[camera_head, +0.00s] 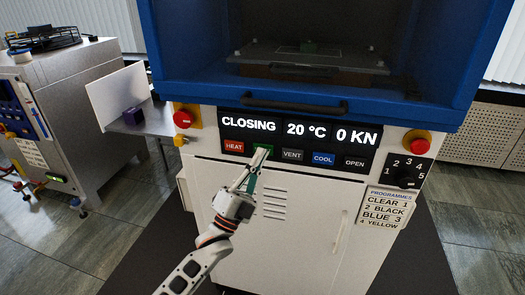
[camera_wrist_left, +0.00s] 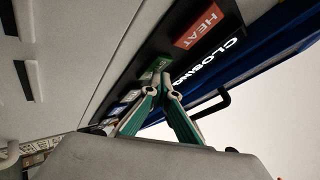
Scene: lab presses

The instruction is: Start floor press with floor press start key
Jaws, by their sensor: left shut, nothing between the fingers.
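The floor press (camera_head: 310,225) stands in front of me, a white cabinet with a blue frame above. Its display (camera_head: 298,128) reads CLOSING, 20 °C and 0 KN. Below is a key row with a red HEAT key (camera_head: 233,147) and a green key (camera_head: 262,143), the start key by its place, its label mostly covered. My left gripper (camera_head: 264,152) is shut and empty, its tips at the green key. In the left wrist view the tips (camera_wrist_left: 162,76) meet at the green key (camera_wrist_left: 154,68); I cannot tell whether they touch it. My right gripper is not in view.
VENT (camera_head: 292,155), COOL (camera_head: 323,159) and OPEN (camera_head: 355,162) keys lie to the right of the tips. Red stop buttons (camera_head: 182,118) (camera_head: 416,143) flank the panel. A bar handle (camera_head: 295,107) juts out above the display. A programme dial (camera_head: 405,178) is at right.

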